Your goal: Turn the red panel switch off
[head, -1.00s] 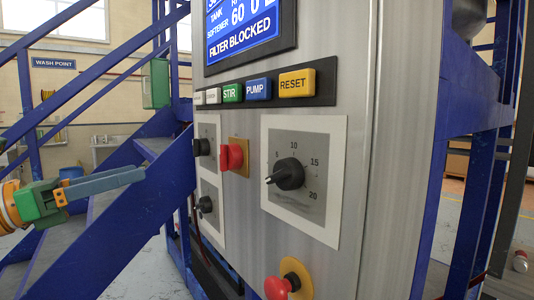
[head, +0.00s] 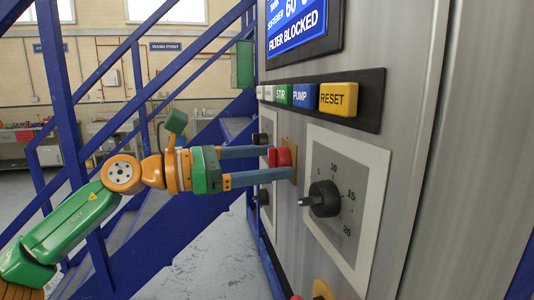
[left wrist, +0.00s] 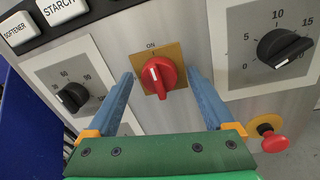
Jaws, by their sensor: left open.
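The red panel switch (head: 284,157) is a rotary knob on a brass-coloured plate on the grey panel. In the left wrist view the red switch (left wrist: 158,76) has its white mark pointing up, slightly left, towards the word ON. My left gripper (head: 276,163) is open, its two blue fingers reaching to the panel around the switch. In the left wrist view the left gripper (left wrist: 160,78) has one finger on each side of the knob, with visible gaps. The lower part of the plate is partly hidden by a finger in the head view. My right gripper is not in view.
A black dial (head: 324,199) numbered to 20 is right of the switch, and another black dial (left wrist: 72,97) is left. A red emergency button (left wrist: 274,142) sits below right. Push buttons, including yellow RESET (head: 338,99), run above. Blue stair rails (head: 140,110) stand left.

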